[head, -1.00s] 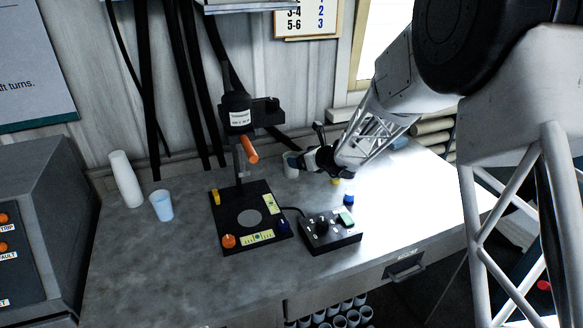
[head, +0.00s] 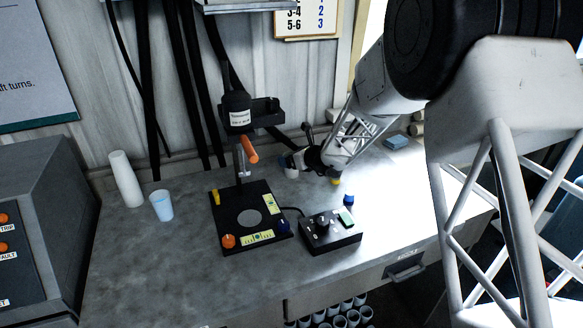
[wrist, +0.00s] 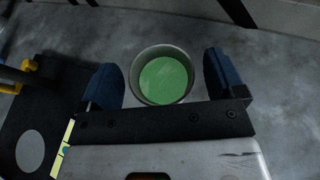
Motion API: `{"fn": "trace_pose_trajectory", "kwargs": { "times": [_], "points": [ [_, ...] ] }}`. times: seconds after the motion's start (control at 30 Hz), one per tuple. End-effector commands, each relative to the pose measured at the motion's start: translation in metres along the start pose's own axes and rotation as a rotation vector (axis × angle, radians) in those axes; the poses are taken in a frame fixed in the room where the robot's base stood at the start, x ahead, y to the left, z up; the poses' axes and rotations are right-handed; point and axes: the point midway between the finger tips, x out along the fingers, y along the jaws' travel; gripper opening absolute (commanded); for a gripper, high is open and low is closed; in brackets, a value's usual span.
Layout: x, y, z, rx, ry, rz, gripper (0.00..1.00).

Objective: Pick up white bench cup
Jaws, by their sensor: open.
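A pale bench cup (head: 291,172) stands at the back of the bench, right of the dispenser column, partly hidden by my gripper (head: 299,150). In the wrist view the cup (wrist: 136,78) has a grey-white rim and green contents. My gripper (wrist: 163,66) is open there, with one blue finger on each side of the cup. Whether the fingers are level with the cup wall is hard to tell.
The dispenser column (head: 238,115) with its black base (head: 230,210) stands left of the cup. A black control box (head: 330,232) is in front. A tall white cup stack (head: 125,180) and a pale blue cup (head: 162,205) stand at left. The bench's front left is clear.

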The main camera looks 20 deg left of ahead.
Motion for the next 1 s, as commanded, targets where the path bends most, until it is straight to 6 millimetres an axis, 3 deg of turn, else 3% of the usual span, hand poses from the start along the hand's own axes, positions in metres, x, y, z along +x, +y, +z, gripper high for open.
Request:
{"fn": "trace_pose_trajectory", "kwargs": {
  "times": [0.2,0.7,0.77,1.0],
  "points": [
    [0.0085,0.0000,0.0002,0.000,0.000,0.000,0.89],
    [0.0082,-0.0002,0.0000,0.000,0.000,-0.001,0.89],
    [0.0082,-0.0002,0.0000,0.000,0.000,-0.001,0.82],
    [0.0081,-0.0002,0.0000,0.000,0.000,-0.001,0.46]
  ]
}}
